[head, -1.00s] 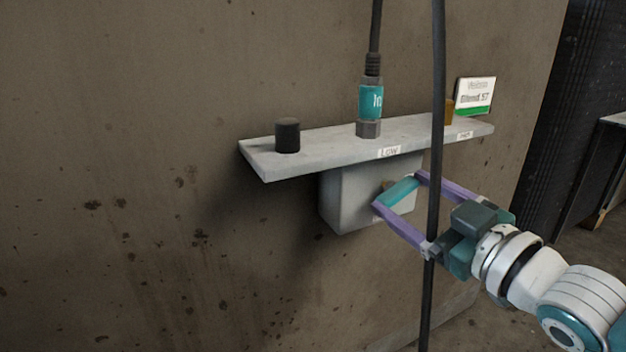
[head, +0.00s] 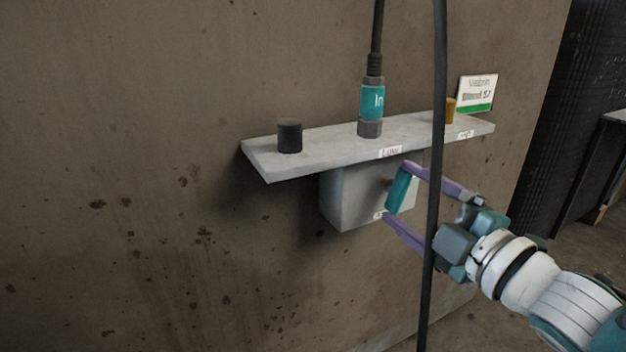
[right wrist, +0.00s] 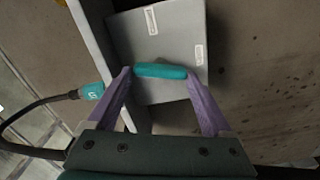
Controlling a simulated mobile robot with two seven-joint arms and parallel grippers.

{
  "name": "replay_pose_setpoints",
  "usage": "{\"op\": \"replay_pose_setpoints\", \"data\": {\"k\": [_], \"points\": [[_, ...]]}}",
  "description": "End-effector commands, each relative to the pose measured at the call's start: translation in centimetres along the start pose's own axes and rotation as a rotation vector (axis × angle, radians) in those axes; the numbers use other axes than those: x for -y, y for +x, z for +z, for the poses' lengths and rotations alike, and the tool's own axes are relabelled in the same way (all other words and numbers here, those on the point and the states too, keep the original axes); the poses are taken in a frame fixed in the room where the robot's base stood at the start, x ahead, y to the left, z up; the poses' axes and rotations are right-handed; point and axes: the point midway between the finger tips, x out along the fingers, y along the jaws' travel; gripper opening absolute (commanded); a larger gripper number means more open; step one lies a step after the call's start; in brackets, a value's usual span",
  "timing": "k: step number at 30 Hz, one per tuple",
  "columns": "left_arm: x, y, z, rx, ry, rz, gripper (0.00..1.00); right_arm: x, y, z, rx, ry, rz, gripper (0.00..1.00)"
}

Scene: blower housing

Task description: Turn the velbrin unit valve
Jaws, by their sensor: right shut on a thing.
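The valve is a teal bar handle (head: 398,190) on the front of a grey box (head: 345,200) under a shelf. In the head view the handle stands steeply tilted, close to upright. My right gripper (head: 397,191) is shut on the handle, with one purple finger at each end of it. In the right wrist view the handle (right wrist: 160,71) lies between the two fingertips (right wrist: 158,75), in front of the box face (right wrist: 165,40) with its white labels. A sign (head: 478,93) reading "Velbrin" stands at the shelf's right end. My left gripper is not in view.
The grey shelf (head: 330,145) carries a black knob (head: 290,135), a teal-banded cable connector (head: 371,100) and a yellow peg (head: 450,110). A black cable (head: 434,230) hangs in front of my right gripper in the head view. The wall to the left is bare.

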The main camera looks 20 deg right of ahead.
Motion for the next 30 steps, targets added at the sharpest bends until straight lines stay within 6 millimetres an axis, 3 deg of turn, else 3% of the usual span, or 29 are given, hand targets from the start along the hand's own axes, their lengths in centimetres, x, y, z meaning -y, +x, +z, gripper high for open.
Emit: {"op": "replay_pose_setpoints", "data": {"k": [10,25,26,30], "points": [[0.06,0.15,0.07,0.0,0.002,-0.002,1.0,0.1,-0.02,0.02,0.001,-0.126,0.0,0.29],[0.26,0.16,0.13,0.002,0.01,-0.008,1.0,0.09,-0.02,0.02,0.001,-0.144,0.0,0.29],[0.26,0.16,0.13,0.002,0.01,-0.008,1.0,0.09,-0.02,0.02,0.001,-0.144,0.0,0.86],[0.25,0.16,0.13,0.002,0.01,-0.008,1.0,0.08,-0.02,0.02,0.001,-0.144,0.0,1.0]]}}
